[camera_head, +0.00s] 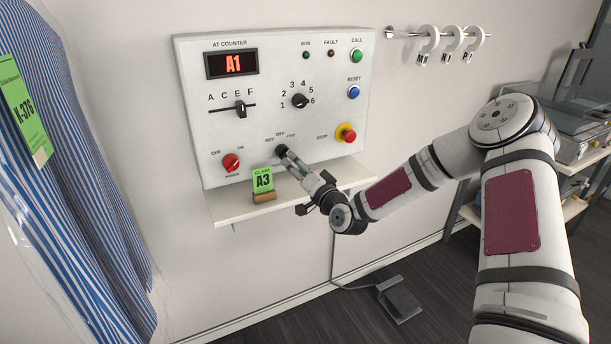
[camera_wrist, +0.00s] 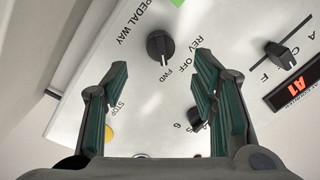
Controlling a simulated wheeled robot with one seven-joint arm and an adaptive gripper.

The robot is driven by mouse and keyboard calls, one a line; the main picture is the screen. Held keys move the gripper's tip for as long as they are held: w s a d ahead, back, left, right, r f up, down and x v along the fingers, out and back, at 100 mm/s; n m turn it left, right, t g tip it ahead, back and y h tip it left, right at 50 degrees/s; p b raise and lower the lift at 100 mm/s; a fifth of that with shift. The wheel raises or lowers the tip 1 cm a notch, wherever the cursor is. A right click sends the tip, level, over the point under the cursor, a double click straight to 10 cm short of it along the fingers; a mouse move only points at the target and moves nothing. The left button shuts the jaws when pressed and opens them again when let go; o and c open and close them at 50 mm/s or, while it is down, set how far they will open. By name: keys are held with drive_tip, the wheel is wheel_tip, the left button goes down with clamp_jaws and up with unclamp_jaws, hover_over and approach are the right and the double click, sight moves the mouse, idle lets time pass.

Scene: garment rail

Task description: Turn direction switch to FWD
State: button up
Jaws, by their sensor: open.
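The direction switch (camera_wrist: 160,45) is a round black knob with a white pointer line, marked REV, OFF and FWD, with PEDAL WAY printed beside it. In the wrist view its pointer lies toward the FWD mark. In the head view the switch (camera_head: 281,150) is small and dark at the panel's lower middle, just beyond my gripper (camera_head: 292,160). In the wrist view my gripper (camera_wrist: 161,72) is open and empty, its two green-padded fingers apart to either side of the switch. No finger visibly touches the knob.
The white panel (camera_head: 190,100) also carries a red knob (camera_head: 232,162), slider (camera_head: 241,109), numbered dial (camera_head: 300,101), red stop button (camera_head: 346,133) and A1 display (camera_head: 232,64). Below, a shelf (camera_head: 222,211) holds a green A3 card (camera_head: 262,180). Striped garments (camera_head: 80,190) hang left.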

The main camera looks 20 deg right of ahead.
drive_tip(key=v, duration=0.5)
idle(0.3)
drive_tip(key=s+a+n+g+y, duration=0.1)
drive_tip(key=s+a+n+g, duration=0.1)
drive_tip(key=a+n+g, duration=0.25)
drive_tip(key=s+r+n+g+h, duration=0.1)
drive_tip(key=s+r+g, duration=0.2)
drive_tip(key=s, duration=1)
drive_tip(key=s+d+r+n+g+h, duration=0.1)
drive_tip(key=s+r, duration=0.5)
drive_tip(key=s, duration=0.7)
drive_tip(key=s+d+r+n+g+h, duration=0.1)
drive_tip(key=s+r+g, duration=0.4)
drive_tip(key=s, duration=0.9)
drive_tip(key=shift+r+h, duration=0.4)
drive_tip(key=shift+h, duration=0.5)
